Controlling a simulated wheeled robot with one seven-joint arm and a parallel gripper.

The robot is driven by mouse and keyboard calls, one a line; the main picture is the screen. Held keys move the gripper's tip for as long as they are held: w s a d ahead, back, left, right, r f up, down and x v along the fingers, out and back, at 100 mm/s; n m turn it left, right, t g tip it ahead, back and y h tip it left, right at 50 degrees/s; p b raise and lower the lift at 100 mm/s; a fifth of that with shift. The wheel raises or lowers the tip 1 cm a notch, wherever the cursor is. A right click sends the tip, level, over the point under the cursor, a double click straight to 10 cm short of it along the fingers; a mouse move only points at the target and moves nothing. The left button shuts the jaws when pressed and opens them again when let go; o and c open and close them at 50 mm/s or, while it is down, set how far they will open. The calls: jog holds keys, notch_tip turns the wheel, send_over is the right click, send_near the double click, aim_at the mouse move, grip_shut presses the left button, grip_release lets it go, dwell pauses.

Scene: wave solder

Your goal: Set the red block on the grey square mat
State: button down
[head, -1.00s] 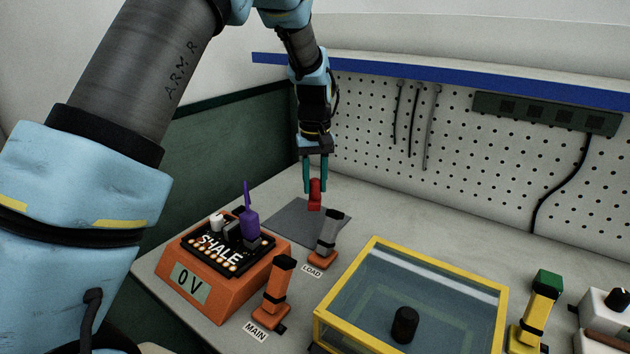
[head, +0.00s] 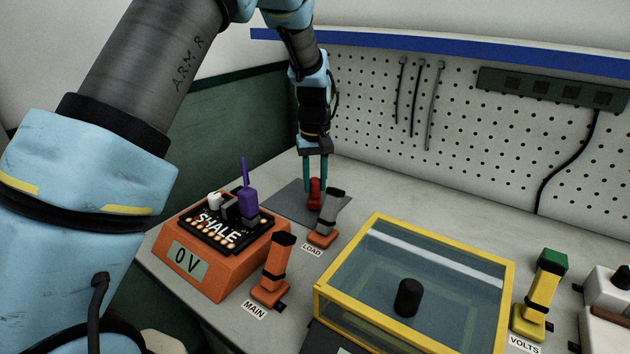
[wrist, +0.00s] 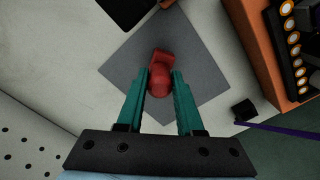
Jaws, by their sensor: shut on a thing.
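The red block (head: 316,191) has a rounded top part. My gripper (head: 316,187) points down with its teal fingers closed on either side of it. In the wrist view the red block (wrist: 160,72) sits between the fingertips (wrist: 160,84). The grey square mat (head: 288,201) is directly beneath, on the bench behind the orange box. In the wrist view the mat (wrist: 205,80) surrounds the block on all sides. The block's base is at or very near the mat surface; I cannot tell if it touches. The LOAD lever hides part of the mat's right side.
An orange box (head: 205,272) reading 0 V carries the SHALE board and a purple part (head: 248,202). The grey LOAD lever (head: 328,215) stands close to the mat. The orange MAIN lever (head: 275,270) and a yellow-framed glass case (head: 420,232) are nearer. Pegboard stands behind.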

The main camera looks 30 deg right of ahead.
jog(key=shift+f, duration=0.45)
dwell(0.3)
jog(key=shift+c, duration=2.3)
grip_release()
jog(key=shift+r, duration=0.1)
notch_tip(320, 180, up, 11)
jog(key=shift+f+b, duration=0.2)
jog(key=shift+b, duration=0.9)
